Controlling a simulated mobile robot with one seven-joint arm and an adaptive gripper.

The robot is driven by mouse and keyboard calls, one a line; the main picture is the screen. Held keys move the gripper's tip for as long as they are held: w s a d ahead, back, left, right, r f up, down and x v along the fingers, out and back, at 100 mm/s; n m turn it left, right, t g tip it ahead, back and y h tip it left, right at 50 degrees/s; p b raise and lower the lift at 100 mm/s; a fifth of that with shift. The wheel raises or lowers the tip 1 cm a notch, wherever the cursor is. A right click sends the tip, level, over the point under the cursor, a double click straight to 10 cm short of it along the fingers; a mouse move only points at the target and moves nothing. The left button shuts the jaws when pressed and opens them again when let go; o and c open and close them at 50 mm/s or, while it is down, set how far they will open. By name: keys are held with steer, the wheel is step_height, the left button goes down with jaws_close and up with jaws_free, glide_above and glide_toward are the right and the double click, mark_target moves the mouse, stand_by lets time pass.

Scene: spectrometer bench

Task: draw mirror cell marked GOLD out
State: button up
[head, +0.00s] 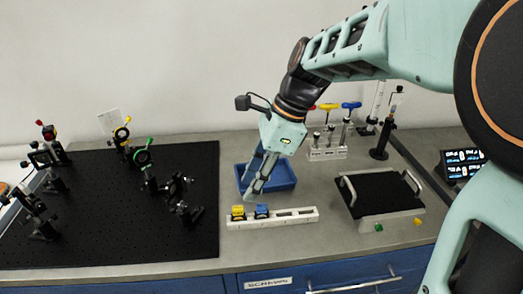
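A white slotted rack (290,217) lies on the bench with a yellow-topped cell (238,212) in its left end. A blue-topped cell (261,211) sits just right of it, and the slots further right look empty. Any GOLD marking is too small to read, so I cannot tell by lettering which cell bears it. My gripper (251,190) points down, just above and behind the two cells, apart from them. Its two fingers look parted, with nothing seen between them.
A blue tray (284,184) stands behind the rack, partly hidden by my gripper. A black breadboard (110,235) with optics mounts fills the left. A stand of coloured-handled drivers (328,153) is at the back. A black-topped platform with handles (381,195) is at right.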

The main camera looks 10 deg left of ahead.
mark_target(239, 208)
steer(key=x, duration=0.9)
steer(key=shift+a+f, duration=0.1)
steer(key=shift+f, duration=0.15)
jaws_close()
